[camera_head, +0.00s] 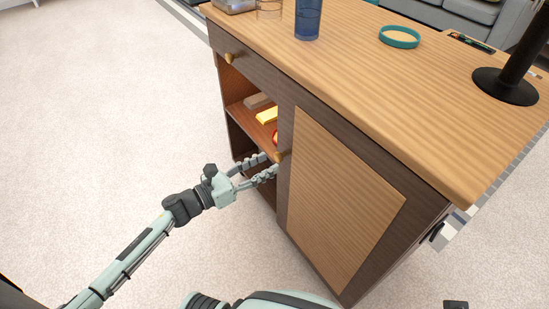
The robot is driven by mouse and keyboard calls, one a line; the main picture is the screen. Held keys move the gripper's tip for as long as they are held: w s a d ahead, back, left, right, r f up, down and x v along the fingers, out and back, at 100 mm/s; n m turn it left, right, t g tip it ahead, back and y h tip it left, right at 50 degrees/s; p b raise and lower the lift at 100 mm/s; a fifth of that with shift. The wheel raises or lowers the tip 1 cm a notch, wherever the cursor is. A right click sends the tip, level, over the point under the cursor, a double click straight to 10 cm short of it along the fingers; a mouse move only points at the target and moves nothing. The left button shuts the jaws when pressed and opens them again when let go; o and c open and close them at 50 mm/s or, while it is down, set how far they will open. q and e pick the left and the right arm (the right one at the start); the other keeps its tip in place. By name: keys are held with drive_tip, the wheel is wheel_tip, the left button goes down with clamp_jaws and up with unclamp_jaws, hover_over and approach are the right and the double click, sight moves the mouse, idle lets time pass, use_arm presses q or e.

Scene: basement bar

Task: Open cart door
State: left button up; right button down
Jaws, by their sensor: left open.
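The wooden cart (430,130) stands on the right. Its door (345,190) has a light wood panel in a dark frame and looks shut. A small brass knob (282,156) sits at the door's left edge. My left gripper (272,164) is open, with its fingertips right by the knob. I cannot tell whether they touch it. No right gripper can be made out.
Left of the door are open shelves with a yellow item (267,116) and a brown block (258,101). Another knob (229,58) is higher up. A blue cup (308,18), teal ring (399,37) and black stand (505,86) are on top. Carpet left is clear.

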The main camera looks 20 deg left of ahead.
sight(276, 159)
use_arm(q)
drive_tip(key=shift+x, duration=1.95)
clamp_jaws()
